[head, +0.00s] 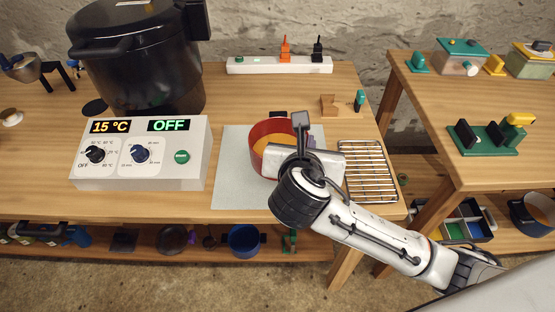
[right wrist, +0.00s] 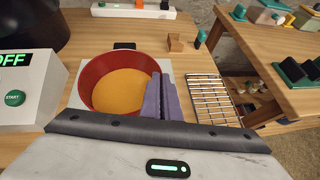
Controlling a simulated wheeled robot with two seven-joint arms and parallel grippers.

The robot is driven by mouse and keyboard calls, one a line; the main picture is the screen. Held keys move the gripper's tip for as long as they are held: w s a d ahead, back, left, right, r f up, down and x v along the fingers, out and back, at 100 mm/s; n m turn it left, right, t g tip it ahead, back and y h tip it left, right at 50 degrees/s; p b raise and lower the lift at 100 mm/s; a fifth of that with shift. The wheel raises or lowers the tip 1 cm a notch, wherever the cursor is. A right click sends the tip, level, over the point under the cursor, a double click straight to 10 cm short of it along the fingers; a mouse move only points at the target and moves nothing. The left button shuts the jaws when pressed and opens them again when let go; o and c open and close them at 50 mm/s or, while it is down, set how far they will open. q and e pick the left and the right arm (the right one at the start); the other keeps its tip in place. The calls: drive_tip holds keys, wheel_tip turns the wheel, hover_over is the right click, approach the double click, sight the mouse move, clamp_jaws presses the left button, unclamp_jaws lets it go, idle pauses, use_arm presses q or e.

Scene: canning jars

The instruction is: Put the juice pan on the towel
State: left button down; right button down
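The juice pan (head: 262,133) is a round red pan with orange juice in it. It is over the light grey towel (head: 232,186), within its outline; I cannot tell whether its base touches. It also shows upright in the right wrist view (right wrist: 95,98), with a dark handle at its far side. My right gripper (head: 302,130) is at the pan's right side. In the right wrist view its two fingers (right wrist: 161,95) are close together at the pan's right wall and look shut on it. The near side of the pan is hidden by my gripper. My left gripper is out of view.
A wire rack (head: 370,172) lies right of the towel. A white control box (head: 140,172) and a big black pot (head: 145,75) stand left. A power strip (head: 262,66) and a small wooden block (head: 330,107) are behind. A second table (head: 500,175) stands right, across a gap.

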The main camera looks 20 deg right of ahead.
drive_tip(key=w+r, duration=0.3)
drive_tip(key=w, duration=0.2)
drive_tip(key=f, duration=0.6)
drive_tip(key=w+f, duration=0.1)
drive_tip(key=f, duration=0.2)
drive_tip(key=shift+d+f, duration=0.2)
drive_tip(key=shift+f, duration=0.1)
drive_tip(key=c, duration=2)
unclamp_jaws()
drive_tip(key=shift+s+f, duration=0.15)
drive_tip(key=shift+f, duration=0.1)
drive_tip(key=shift+r, duration=0.15)
drive_tip(key=v, duration=1.2)
drive_tip(key=shift+r, duration=0.1)
